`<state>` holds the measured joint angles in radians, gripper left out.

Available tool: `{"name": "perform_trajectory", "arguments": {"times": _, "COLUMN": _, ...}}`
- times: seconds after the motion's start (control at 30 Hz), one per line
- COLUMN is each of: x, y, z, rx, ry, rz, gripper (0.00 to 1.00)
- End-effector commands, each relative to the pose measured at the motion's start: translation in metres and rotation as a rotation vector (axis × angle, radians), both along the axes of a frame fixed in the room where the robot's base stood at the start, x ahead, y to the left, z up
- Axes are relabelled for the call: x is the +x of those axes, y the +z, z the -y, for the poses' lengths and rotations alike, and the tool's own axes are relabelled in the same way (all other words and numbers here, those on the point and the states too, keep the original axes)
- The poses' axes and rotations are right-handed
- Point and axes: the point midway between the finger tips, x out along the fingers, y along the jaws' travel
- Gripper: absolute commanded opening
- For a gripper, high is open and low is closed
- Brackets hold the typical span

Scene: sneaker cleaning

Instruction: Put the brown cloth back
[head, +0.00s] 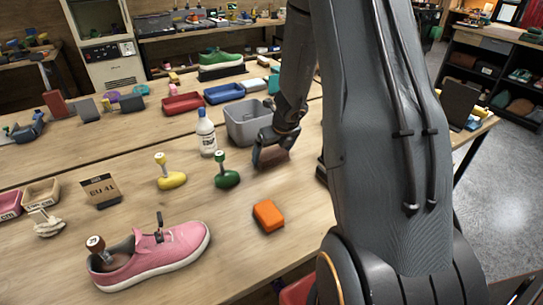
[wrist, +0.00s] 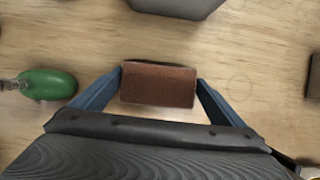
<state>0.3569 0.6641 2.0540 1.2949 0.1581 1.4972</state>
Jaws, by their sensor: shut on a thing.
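The brown cloth (wrist: 158,84) is a folded brown block between the two blue fingers of my gripper (wrist: 160,96) in the wrist view. The fingers touch its left and right sides, so my gripper is shut on it. In the head view my gripper (head: 268,154) is low over the table, in front of the grey bin, and the brown cloth (head: 277,155) shows partly behind it. I cannot tell whether the cloth touches the tabletop.
A grey bin (head: 243,128) stands just behind my gripper. A green-based brush (head: 227,178), a white bottle (head: 206,135) and a yellow-based brush (head: 171,178) stand to the left. An orange block (head: 268,215) and a pink sneaker (head: 160,252) lie nearer. Bare table lies between them.

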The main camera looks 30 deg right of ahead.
Motion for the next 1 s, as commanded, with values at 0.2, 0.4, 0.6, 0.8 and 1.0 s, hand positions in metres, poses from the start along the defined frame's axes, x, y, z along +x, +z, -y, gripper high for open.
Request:
{"name": "perform_trajectory", "arguments": {"times": 0.2, "x": 0.000, "y": 0.001, "z": 0.000, "rx": 0.000, "ry": 0.000, "rz": 0.001, "gripper": 0.57}}
{"name": "perform_trajectory", "arguments": {"times": 0.4, "x": 0.000, "y": -0.002, "z": 0.000, "rx": 0.000, "ry": -0.001, "rz": 0.000, "gripper": 1.00}}
{"name": "perform_trajectory", "arguments": {"times": 0.6, "x": 0.000, "y": -0.001, "z": 0.000, "rx": 0.000, "ry": -0.001, "rz": 0.000, "gripper": 1.00}}
{"name": "perform_trajectory", "arguments": {"times": 0.8, "x": -0.003, "y": 0.009, "z": 0.000, "rx": 0.000, "ry": -0.001, "rz": 0.002, "gripper": 1.00}}
{"name": "perform_trajectory", "arguments": {"times": 1.0, "x": -0.018, "y": 0.047, "z": 0.001, "rx": 0.000, "ry": 0.000, "rz": 0.003, "gripper": 1.00}}
